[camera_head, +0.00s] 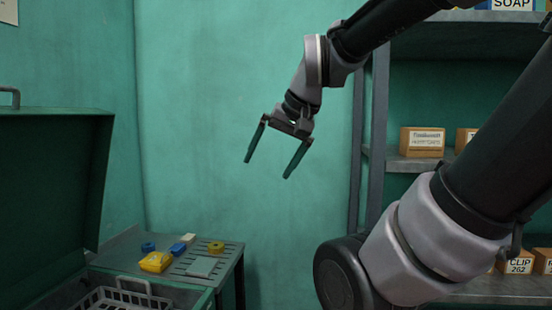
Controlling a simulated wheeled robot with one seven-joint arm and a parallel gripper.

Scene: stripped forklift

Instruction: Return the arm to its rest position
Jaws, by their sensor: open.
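My gripper (268,162) hangs in the air near the middle of the view, in front of the green wall. Its two dark fingers are spread wide and point down and to the left. Nothing is between them. My arm is raised and reaches in from the right side, bent at the elbow. The gripper is well above the level of the small table and touches nothing.
A small grey table (228,262) at lower left bears a yellow item (156,262) and several smaller things. An open green box (50,190) with a wire basket (118,299) stands at left. Metal shelves (376,130) with cardboard boxes (422,142) stand behind my arm.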

